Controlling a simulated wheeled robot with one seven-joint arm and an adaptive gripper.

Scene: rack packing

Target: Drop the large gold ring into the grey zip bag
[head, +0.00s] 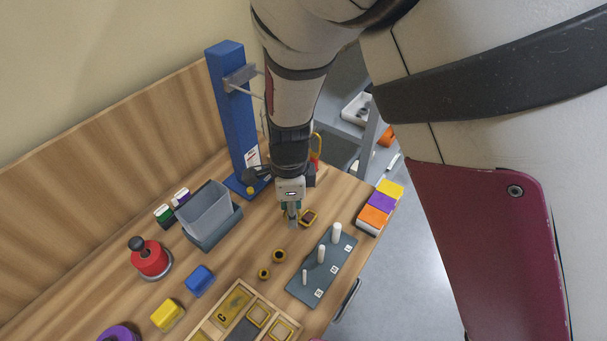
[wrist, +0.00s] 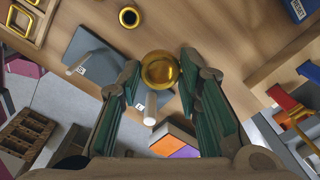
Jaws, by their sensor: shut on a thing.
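My gripper (head: 291,215) points down over the table, right of the middle. In the wrist view its green-padded fingers (wrist: 160,76) are shut on a gold ring (wrist: 160,70), apparently the large one, held at the fingertips. A grey open-topped container (head: 206,208), apparently the grey zip bag, stands in a darker grey base to the left of my gripper. It is out of the wrist view.
A grey peg board (head: 313,287) with upright white pegs is close by. Two small gold rings, one of them (head: 279,256), lie on the table. A blue post (head: 231,115) rises behind. A wooden tray (head: 205,327), coloured blocks and a red-topped item (head: 149,260) are nearer the front left.

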